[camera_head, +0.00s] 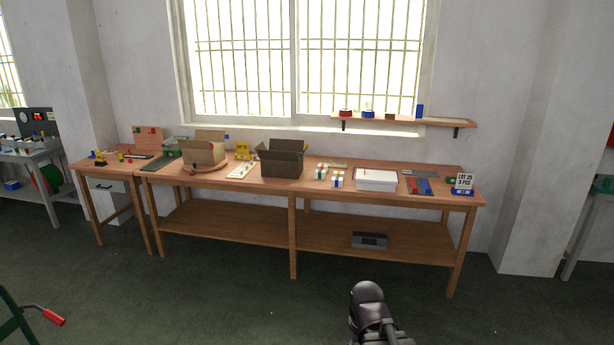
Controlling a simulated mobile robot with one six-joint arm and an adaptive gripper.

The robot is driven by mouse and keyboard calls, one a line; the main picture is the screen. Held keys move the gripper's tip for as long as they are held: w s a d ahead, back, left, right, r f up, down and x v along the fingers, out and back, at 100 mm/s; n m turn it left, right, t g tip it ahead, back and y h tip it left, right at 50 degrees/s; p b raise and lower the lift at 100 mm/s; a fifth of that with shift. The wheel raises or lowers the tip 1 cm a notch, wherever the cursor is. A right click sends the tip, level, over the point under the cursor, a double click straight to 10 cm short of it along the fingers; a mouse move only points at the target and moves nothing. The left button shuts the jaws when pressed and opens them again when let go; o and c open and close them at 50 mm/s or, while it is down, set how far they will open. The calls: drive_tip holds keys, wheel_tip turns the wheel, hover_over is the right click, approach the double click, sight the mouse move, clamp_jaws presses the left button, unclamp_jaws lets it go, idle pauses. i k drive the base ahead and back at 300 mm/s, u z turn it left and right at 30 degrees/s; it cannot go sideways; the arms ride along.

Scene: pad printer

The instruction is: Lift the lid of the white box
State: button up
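A low white box (377,181) sits on the right part of the long wooden table. Its top looks flat and pale with a thin dark or reddish edge; whether that is a closed lid is too small to tell. A dark part of my arm (370,305) shows at the bottom of the head view, in front of the table and well apart from the box. My gripper's fingers cannot be made out, so its opening is hidden.
The wooden table (220,186) also holds an open dark carton (281,163), an open tan carton (203,152), small white packs (337,181) left of the box, and a "LOT 25" sign (464,182) on the right. A wall shelf (405,120) hangs behind.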

sight(363, 177)
drive_tip(key=u, duration=0.1)
drive_tip(key=i, duration=1.65)
drive_tip(key=z, duration=0.25)
drive_tip(key=i, duration=0.8)
drive_tip(key=z, duration=0.55)
drive_tip(key=i, duration=0.9)
drive_tip(key=z, duration=0.35)
